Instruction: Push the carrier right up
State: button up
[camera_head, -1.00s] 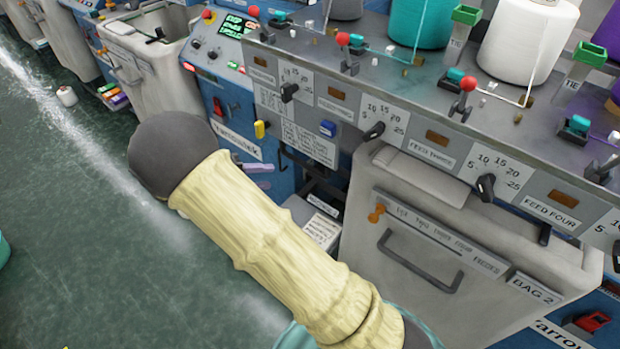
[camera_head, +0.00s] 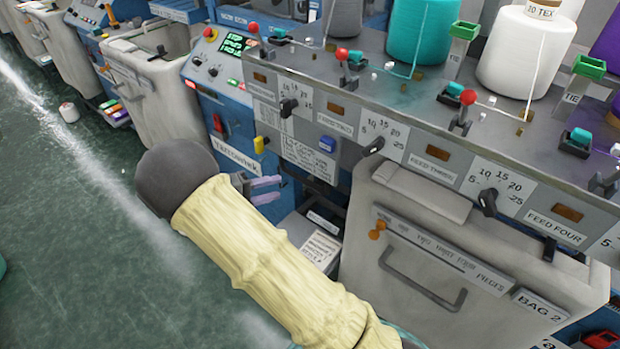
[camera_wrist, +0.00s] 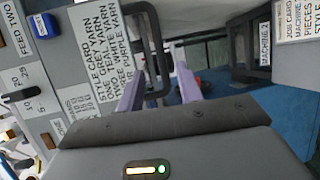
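My gripper (camera_head: 265,190) shows its two lavender fingers in the head view, beside the front of the knitting machine, below the yellow and blue knobs. In the wrist view, the fingers of my gripper (camera_wrist: 158,62) stand apart. A dark bent bar (camera_wrist: 152,35) reaches down into the gap between them. I cannot tell whether the fingers touch it. I cannot surely tell which part is the carrier; this bar may belong to it. My cream-sleeved arm hides part of the machine's lower front in the head view.
The grey bag labelled BAG 2 (camera_head: 440,250) juts out right of my arm. A card with instructions (camera_wrist: 100,55) is left of the fingers in the wrist view, and a blue knob (camera_wrist: 45,25) beyond it. Yarn cones stand on top.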

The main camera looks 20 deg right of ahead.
aim_at(301, 181)
jog(key=x, duration=1.1)
jog(key=shift+w+d+f+p, duration=0.1)
jog(key=shift+d+p, duration=0.15)
jog(key=shift+p, duration=0.1)
grip_shut()
